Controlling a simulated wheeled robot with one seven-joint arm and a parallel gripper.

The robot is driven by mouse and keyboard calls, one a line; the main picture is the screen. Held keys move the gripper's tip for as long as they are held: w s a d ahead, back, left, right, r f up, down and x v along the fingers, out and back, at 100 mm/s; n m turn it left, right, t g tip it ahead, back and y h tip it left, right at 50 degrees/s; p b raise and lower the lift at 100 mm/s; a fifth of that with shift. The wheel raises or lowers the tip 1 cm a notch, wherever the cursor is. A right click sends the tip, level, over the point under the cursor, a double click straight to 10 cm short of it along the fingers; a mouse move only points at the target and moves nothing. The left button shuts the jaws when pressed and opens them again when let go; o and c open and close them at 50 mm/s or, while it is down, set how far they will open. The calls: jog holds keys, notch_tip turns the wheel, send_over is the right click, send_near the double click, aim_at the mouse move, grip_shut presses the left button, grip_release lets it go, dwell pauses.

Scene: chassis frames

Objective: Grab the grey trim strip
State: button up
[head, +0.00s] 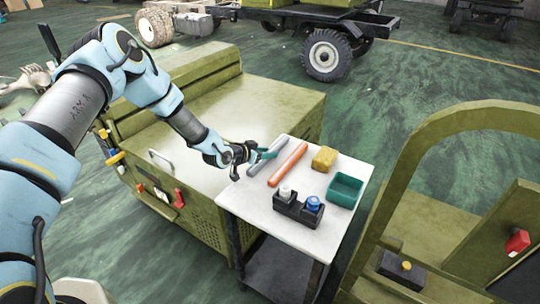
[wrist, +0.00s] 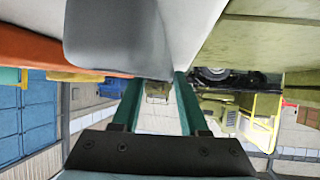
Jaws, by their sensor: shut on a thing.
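The grey trim strip (head: 264,161) lies along the left part of the white cart top, beside an orange strip (head: 288,164). My gripper (head: 268,154), with teal fingers, is at the strip from its left side and is shut on it. In the wrist view, the grey strip (wrist: 125,38) fills the upper middle and meets the tips of my gripper's two teal fingers (wrist: 155,88). The orange strip also shows at the left of the wrist view (wrist: 45,50). How deep the fingers grip the strip is partly hidden.
The white cart top (head: 262,214) also holds a yellow sponge-like block (head: 325,159), a green bin (head: 345,190) and a dark holder (head: 297,209) with a white-capped and a blue-capped bottle. A large olive cabinet (head: 220,110) stands left of the cart, and an olive frame (head: 420,170) to the right.

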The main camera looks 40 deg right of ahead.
grip_shut()
dwell(0.4)
